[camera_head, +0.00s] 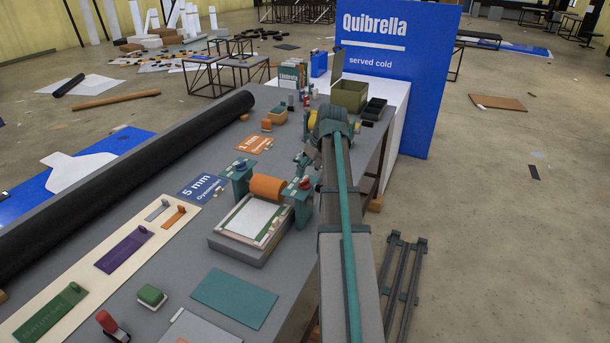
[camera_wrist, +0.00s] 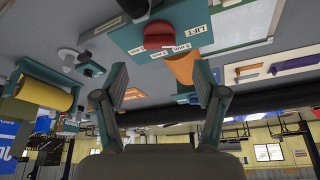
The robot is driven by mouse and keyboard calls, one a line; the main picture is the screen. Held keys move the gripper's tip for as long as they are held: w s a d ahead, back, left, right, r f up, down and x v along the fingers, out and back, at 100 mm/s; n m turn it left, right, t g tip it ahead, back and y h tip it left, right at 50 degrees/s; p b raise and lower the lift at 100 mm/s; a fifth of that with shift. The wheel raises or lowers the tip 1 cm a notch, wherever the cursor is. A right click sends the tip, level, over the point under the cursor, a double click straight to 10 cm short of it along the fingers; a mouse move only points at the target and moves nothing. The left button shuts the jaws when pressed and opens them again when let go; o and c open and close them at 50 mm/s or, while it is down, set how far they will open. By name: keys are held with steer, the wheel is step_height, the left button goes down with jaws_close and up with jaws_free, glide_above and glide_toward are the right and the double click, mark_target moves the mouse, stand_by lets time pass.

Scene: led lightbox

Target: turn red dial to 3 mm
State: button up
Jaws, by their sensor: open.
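The red dial (camera_head: 305,183) sits on top of the right teal post of a roller press. In the wrist view the red dial (camera_wrist: 159,36) is a round knob on a teal plate (camera_wrist: 125,36), with small white labels around it. In the head view my gripper (camera_head: 310,156) is just behind the dial, partly hidden by my arm.
A blue dial (camera_head: 241,164) tops the left post. An orange roller (camera_head: 268,187) lies between the posts, over a framed bed (camera_head: 270,216). A long dark roll (camera_head: 130,185) lies along the table's left. A green box (camera_head: 350,95) stands behind my arm.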

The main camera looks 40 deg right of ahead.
mark_target(304, 180)
steer(key=shift+p+x, duration=0.9)
steer(key=shift+x, duration=1.9)
steer(key=c, duration=1.1)
steer(key=shift+c, duration=0.2)
